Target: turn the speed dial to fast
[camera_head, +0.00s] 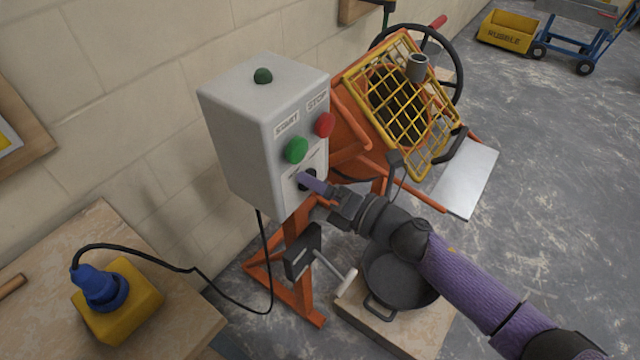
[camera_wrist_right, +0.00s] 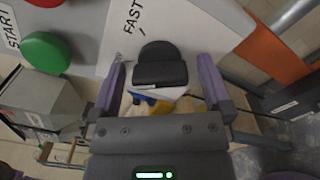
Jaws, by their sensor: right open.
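The grey control box (camera_head: 262,130) stands on the orange mixer frame against the wall. Its black speed dial (camera_head: 309,178) sits low on the front face, partly hidden behind my right gripper (camera_head: 318,186). In the right wrist view, the dial (camera_wrist_right: 160,66) lies between the two purple fingers of my right gripper (camera_wrist_right: 162,76), with a visible gap on both sides. The word FAST (camera_wrist_right: 131,17) is printed beside the dial. The jaws are open and not closed on it. I cannot tell exactly where the dial points. My left gripper is not in view.
Above the dial are the green START button (camera_head: 296,149) and red STOP button (camera_head: 325,124). Below, a black crank-like part (camera_head: 303,252) and a dark tub (camera_head: 400,278) stand close to my right arm. A power cable (camera_head: 268,240) hangs from the box to the blue plug (camera_head: 100,287).

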